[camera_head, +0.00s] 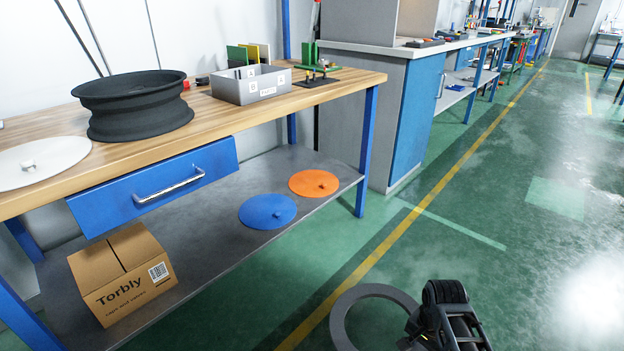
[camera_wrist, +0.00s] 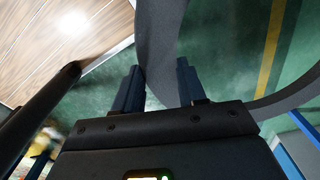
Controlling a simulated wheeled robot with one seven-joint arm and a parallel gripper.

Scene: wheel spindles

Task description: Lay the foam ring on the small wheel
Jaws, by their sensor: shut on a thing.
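The grey foam ring (camera_head: 340,316) is at the bottom of the head view, held over the green floor. Its lower part is cut off by the frame edge. My gripper (camera_head: 411,335) is at the ring's right side. In the wrist view the ring's flat band (camera_wrist: 158,45) passes between my two fingers (camera_wrist: 158,88), which are shut on it. A black wheel (camera_head: 137,112) lies flat on the wooden workbench at the left, well away from the ring. I see only this one wheel, so I cannot compare sizes.
The workbench (camera_head: 225,118) also carries a white disc (camera_head: 40,163) and a grey bin (camera_head: 250,84). Its lower shelf holds a cardboard box (camera_head: 122,275), a blue disc (camera_head: 267,212) and an orange disc (camera_head: 313,183). The floor right of the yellow line is clear.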

